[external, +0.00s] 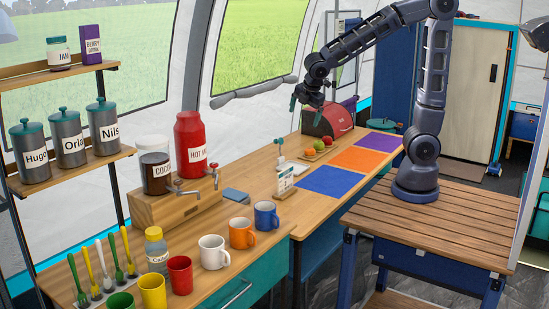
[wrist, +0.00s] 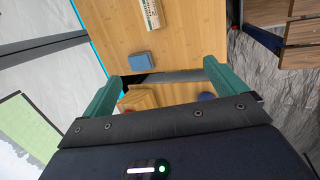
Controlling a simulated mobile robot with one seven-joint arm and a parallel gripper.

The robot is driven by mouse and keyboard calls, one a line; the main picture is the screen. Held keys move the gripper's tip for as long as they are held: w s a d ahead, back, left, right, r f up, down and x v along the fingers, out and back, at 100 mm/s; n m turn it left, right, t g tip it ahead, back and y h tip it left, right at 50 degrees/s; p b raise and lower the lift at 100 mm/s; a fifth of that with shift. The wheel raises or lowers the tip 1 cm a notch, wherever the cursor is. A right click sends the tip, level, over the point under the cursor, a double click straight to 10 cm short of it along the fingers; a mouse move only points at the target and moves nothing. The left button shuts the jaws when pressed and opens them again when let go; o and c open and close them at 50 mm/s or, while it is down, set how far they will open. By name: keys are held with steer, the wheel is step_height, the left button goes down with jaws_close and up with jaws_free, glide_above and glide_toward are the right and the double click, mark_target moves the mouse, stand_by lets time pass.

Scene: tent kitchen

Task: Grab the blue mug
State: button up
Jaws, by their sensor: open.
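The blue mug (external: 266,216) stands upright on the wooden counter, at the right end of a row of mugs, beside the orange mug. Its handle points right. My gripper (external: 306,103) is open and empty, high above the far part of the counter, well apart from the mug. In the wrist view my green fingers (wrist: 164,88) are spread wide with nothing between them. A small blue shape (wrist: 207,97) shows beside the right finger there. It looks like the blue mug, but most of it is hidden.
An orange mug (external: 241,233), white mug (external: 213,252) and red mug (external: 180,275) stand left of the blue mug. A wooden stand (external: 176,207) bears the drink dispensers behind them. A gap separates the counters.

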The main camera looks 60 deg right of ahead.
steer(key=a+f+n, duration=0.4)
steer(key=a, duration=0.4)
steer(key=a+f+n, duration=0.4)
steer(key=a+f, duration=0.1)
steer(key=a, duration=0.3)
steer(key=n, duration=0.8)
glide_above(269, 218)
steer(key=shift+y, duration=0.3)
steer(key=f, duration=1)
steer(key=shift+d, duration=0.4)
steer(key=shift+s+x, duration=0.1)
steer(key=shift+x, duration=2.55)
steer(key=shift+s+x, duration=0.15)
steer(key=shift+x, duration=2.55)
steer(key=shift+d, duration=0.1)
steer(key=c, duration=1.1)
